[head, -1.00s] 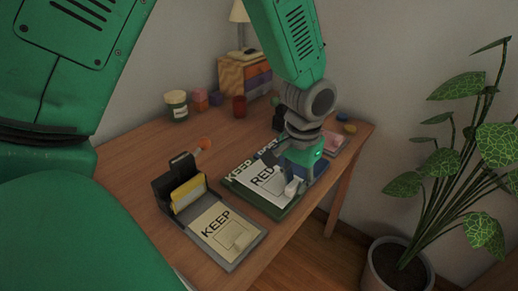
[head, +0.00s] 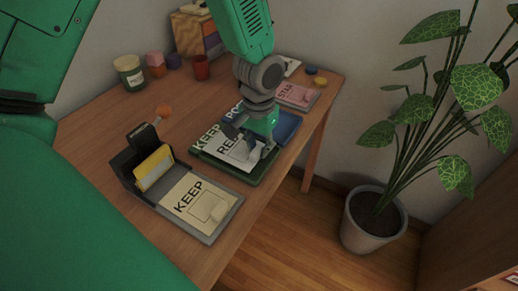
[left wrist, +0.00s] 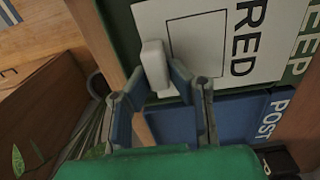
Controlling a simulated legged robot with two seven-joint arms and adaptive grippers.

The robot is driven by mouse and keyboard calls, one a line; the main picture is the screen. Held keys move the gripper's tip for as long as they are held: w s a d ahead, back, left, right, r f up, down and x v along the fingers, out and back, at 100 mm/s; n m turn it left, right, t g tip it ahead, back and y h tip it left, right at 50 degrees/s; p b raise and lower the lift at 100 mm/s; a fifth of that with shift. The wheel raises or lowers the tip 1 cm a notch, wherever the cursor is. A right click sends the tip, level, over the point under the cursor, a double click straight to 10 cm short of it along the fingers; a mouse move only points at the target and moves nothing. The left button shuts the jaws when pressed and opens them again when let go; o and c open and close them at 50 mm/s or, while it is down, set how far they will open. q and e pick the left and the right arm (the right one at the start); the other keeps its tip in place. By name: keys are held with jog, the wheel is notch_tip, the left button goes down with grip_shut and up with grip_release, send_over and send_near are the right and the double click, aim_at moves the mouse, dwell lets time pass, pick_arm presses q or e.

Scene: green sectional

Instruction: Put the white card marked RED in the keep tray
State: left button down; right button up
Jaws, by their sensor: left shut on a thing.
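The white card marked RED (head: 237,152) lies flat over the green keep tray (head: 258,180), whose KEEP label shows beside the card's far left edge. My left gripper (head: 257,143) is at the card's right end. In the left wrist view its fingers (left wrist: 166,84) are shut on the small white tab of the RED card (left wrist: 213,55). The green tray (left wrist: 119,30) shows past the card's edge. I cannot tell whether the card rests on the tray floor or hangs just above it. My right gripper is not in view.
A blue POST tray (head: 288,127) adjoins the green tray, with a pink tray (head: 297,95) beyond. Cups and blocks stand at the back. A potted plant (head: 372,222) is right of the table.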

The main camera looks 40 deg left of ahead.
pick_arm(q)
jog(key=shift+d+r, duration=0.2)
jog(key=shift+d, duration=1.1)
jog(key=c, duration=1.6)
grip_release()
jog(key=shift+o, duration=0.7)
jog(key=shift+a+f, duration=0.35)
jog(key=shift+a, duration=0.7)
jog(key=shift+d, duration=0.2)
jog(key=r, duration=0.2)
jog(key=d+r+p, duration=0.1)
jog(key=r, duration=0.3)
jog(key=shift+w+d+p, duration=0.1)
jog(key=shift+d+p, duration=0.15)
jog(key=shift+p, duration=0.05)
notch_tip(320, 180, up, 7)
jog(key=p, duration=0.1)
jog(key=shift+a+f, duration=0.15)
jog(key=shift+a, duration=0.1)
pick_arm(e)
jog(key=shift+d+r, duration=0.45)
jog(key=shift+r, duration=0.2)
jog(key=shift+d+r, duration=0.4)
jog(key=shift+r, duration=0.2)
